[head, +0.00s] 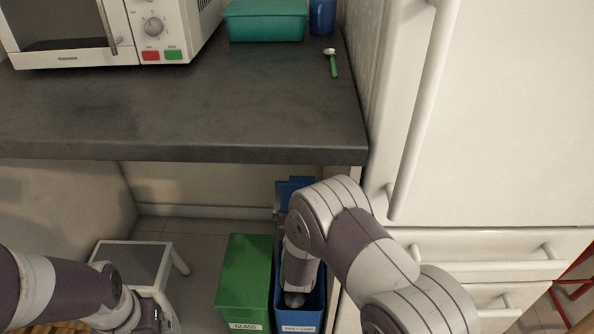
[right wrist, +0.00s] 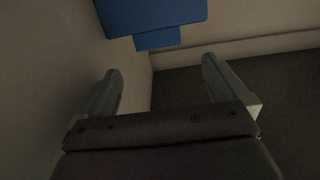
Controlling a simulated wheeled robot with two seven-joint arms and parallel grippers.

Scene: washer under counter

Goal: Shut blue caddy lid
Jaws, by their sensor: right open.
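The blue caddy (head: 316,304) stands on the floor under the counter, right of the green caddy. Its blue lid (head: 294,186) is raised open at the back; a blue panel, apparently the lid, also shows at the top of the right wrist view (right wrist: 160,14). My right arm reaches down over the caddy and covers much of it. My right gripper (right wrist: 161,78) is open and empty, with the blue panel ahead of it and apart from its fingers. My left gripper (head: 148,319) is at the bottom left edge of the head view, its fingers not clearly visible.
The green caddy (head: 246,275) marked GLASS stands closed beside the blue one. A step stool (head: 134,262) is to the left. The dark counter (head: 200,105) overhangs from behind, and white cabinet drawers (head: 480,255) are on the right.

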